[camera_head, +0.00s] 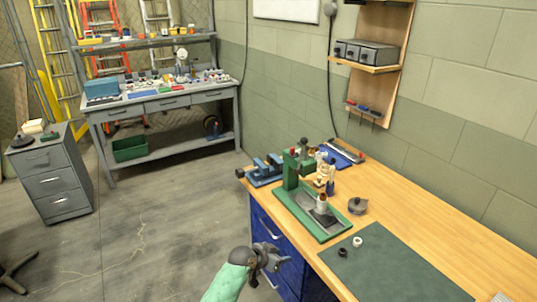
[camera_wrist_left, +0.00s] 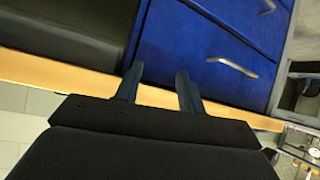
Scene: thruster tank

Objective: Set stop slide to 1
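A green bench fixture (camera_head: 283,194) with an upright post and a grey sloped bed stands on the wooden workbench. A small white-and-grey part (camera_head: 321,203) sits on its bed. I cannot make out which part is the stop slide, nor any numbers. My left gripper (camera_head: 281,258) is in front of the bench's near edge, left of the green mat and apart from the fixture. In the left wrist view its two fingers (camera_wrist_left: 158,88) are spread with nothing between them. My right gripper is in neither view.
The wooden bench (camera_head: 415,210) has blue drawers (camera_wrist_left: 207,40) below its edge. A green mat (camera_head: 385,268), two small rings, a round grey part (camera_head: 357,205) and a blue vise (camera_head: 262,170) are on it. A wall shelf (camera_head: 368,67) hangs above.

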